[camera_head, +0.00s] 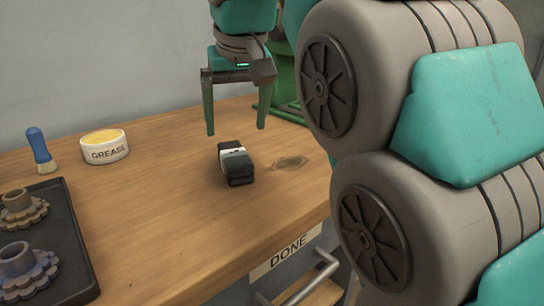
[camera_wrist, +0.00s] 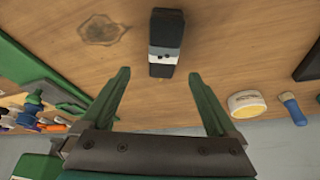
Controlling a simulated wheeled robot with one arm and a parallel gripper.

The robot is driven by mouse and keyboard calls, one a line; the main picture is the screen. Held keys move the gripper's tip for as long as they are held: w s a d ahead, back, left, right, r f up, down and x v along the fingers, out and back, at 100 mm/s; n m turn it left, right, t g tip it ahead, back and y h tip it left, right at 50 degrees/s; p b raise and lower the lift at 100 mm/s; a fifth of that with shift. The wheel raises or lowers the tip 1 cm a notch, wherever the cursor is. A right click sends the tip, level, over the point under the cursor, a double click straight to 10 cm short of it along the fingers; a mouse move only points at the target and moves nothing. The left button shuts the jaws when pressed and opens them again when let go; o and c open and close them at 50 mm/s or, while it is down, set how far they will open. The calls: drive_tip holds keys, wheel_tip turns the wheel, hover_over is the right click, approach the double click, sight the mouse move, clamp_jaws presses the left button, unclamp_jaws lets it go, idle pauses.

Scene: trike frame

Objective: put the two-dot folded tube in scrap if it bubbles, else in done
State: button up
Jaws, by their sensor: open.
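A folded black tube (camera_head: 236,164) with a pale band around it lies on the wooden bench. It also shows in the wrist view (camera_wrist: 166,57), where dark marks are visible on its band, too small to count surely. My gripper (camera_head: 237,132) is open and empty above the bench, just behind the tube and apart from it. In the wrist view its two green fingers (camera_wrist: 164,105) point toward the tube's near end. A label reading DONE (camera_head: 286,257) is on the bench front, above a metal handle (camera_head: 312,280). I see no scrap container and no bubbles.
A grease tub (camera_head: 104,151) and a blue-handled brush (camera_head: 40,150) stand at the left. A black tray (camera_head: 66,235) with gears is at the front left. A green thing stands behind my arm. Bench around the tube is clear.

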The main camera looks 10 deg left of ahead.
sight(233, 150)
drive_tip(key=shift+w+a+f, duration=0.1)
drive_tip(key=shift+f, duration=0.25)
drive_tip(key=shift+x, duration=3.55)
drive_tip(key=shift+a, duration=0.2)
drive_tip(key=shift+f, duration=0.25)
clamp_jaws()
drive_tip(key=shift+r, duration=0.15)
